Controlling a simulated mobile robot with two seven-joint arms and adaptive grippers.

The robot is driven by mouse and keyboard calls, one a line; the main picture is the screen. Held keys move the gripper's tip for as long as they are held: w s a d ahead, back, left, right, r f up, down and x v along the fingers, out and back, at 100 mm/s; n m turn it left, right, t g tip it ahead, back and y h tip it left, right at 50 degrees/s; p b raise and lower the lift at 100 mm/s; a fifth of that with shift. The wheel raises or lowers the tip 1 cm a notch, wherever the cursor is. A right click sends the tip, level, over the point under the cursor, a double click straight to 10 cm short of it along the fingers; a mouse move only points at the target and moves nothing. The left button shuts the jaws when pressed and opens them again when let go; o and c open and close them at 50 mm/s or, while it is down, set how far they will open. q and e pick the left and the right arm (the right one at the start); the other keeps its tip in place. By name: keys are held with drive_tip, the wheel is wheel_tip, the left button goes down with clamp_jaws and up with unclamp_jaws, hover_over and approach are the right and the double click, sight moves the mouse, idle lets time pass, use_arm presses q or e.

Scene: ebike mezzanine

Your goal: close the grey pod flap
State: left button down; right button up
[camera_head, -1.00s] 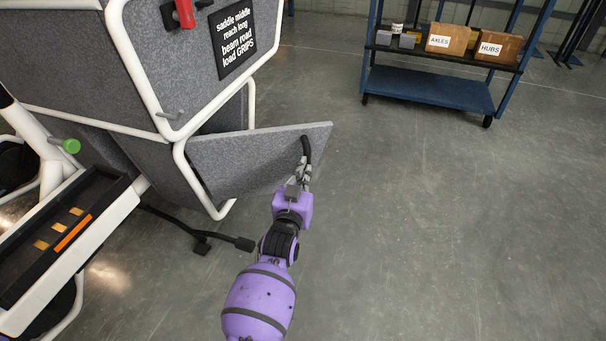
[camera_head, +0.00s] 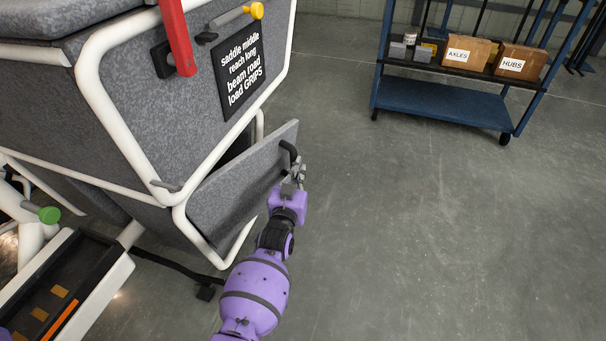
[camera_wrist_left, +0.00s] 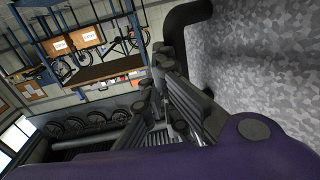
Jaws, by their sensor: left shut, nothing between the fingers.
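The grey pod flap (camera_head: 235,188) stands partly open on the side of the grey pod, below its white tube frame. A black curved handle (camera_head: 288,152) is on the flap's outer face near its free edge. My left gripper (camera_head: 296,172) is shut with nothing between its fingers, close to the outer face of the flap just below the handle. In the left wrist view the fingers (camera_wrist_left: 165,95) lie beside the black handle (camera_wrist_left: 185,22) and the grey flap face (camera_wrist_left: 255,60); contact is hard to tell. My right gripper is not in view.
A black tray (camera_head: 45,290) is at lower left. A blue cart (camera_head: 445,100) with boxes stands at the back right. The floor (camera_head: 430,230) between is clear.

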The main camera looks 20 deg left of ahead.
sight(275, 156)
use_arm(q)
drive_tip(key=w+a, duration=0.1)
drive_tip(key=a, duration=0.2)
drive_tip(key=w+a+n+y+b, duration=0.1)
drive_tip(key=w+a, duration=0.1)
drive_tip(key=a, duration=0.1)
drive_tip(key=w+a+y, duration=0.1)
drive_tip(key=a, duration=0.2)
drive_tip(key=shift+w+a+b, duration=0.2)
drive_tip(key=shift+w+b, duration=0.1)
drive_tip(key=shift+b, duration=0.05)
drive_tip(key=shift+s+d, duration=0.1)
drive_tip(key=shift+d, duration=0.1)
